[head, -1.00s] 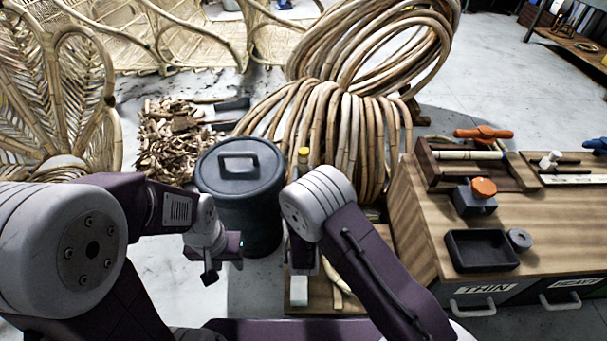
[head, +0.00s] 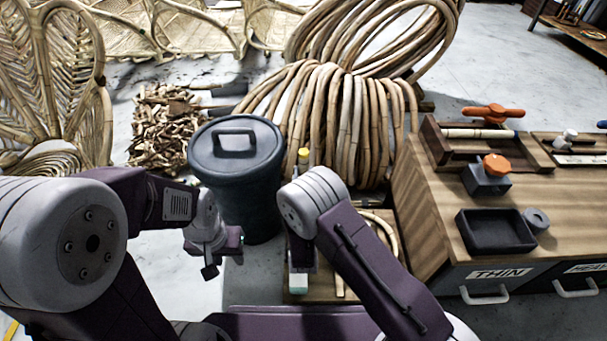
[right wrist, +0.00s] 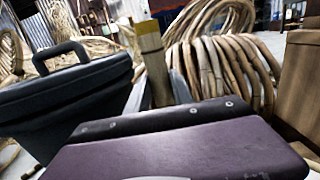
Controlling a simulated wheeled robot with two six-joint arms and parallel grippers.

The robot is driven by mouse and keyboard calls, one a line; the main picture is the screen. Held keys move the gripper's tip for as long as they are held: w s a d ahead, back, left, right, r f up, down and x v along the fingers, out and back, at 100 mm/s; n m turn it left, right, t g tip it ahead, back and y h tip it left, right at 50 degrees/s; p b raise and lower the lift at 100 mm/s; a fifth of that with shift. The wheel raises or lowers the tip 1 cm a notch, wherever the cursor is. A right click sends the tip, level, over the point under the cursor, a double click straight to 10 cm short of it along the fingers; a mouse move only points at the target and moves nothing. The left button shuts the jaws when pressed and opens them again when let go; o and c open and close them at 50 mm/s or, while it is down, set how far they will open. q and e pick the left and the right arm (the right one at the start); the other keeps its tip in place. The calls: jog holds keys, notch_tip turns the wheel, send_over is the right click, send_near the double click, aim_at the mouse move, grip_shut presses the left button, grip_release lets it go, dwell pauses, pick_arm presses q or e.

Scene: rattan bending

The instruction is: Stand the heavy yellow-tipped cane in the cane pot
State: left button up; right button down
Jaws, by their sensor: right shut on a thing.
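The yellow-tipped cane shows as a short yellow tip (head: 304,155) just behind my right wrist in the head view. The cane's lower part is hidden. A dark lidded bin (head: 262,188) stands left of the cane, apart from it; it also shows in the right wrist view (right wrist: 75,100). I cannot make out a cane pot for sure. My left gripper (head: 211,268) hangs in front of the bin; its jaw opening is unclear.
Large rattan coils (head: 335,115) stand behind the cane. A wooden bench (head: 420,215) with a black tray (head: 490,232) and clamps is at the right. A heap of scraps (head: 160,130) lies left of the bin. A low board (head: 325,297) lies under my right wrist.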

jog(key=shift+f, duration=0.5)
jog(key=c, duration=1)
grip_release()
jog(key=shift+c, duration=0.2)
jog(key=shift+s, duration=0.1)
jog(key=s+p, duration=0.5)
jog(key=s, duration=0.4)
jog(key=shift+f, duration=0.35)
jog(key=shift+w, duration=0.1)
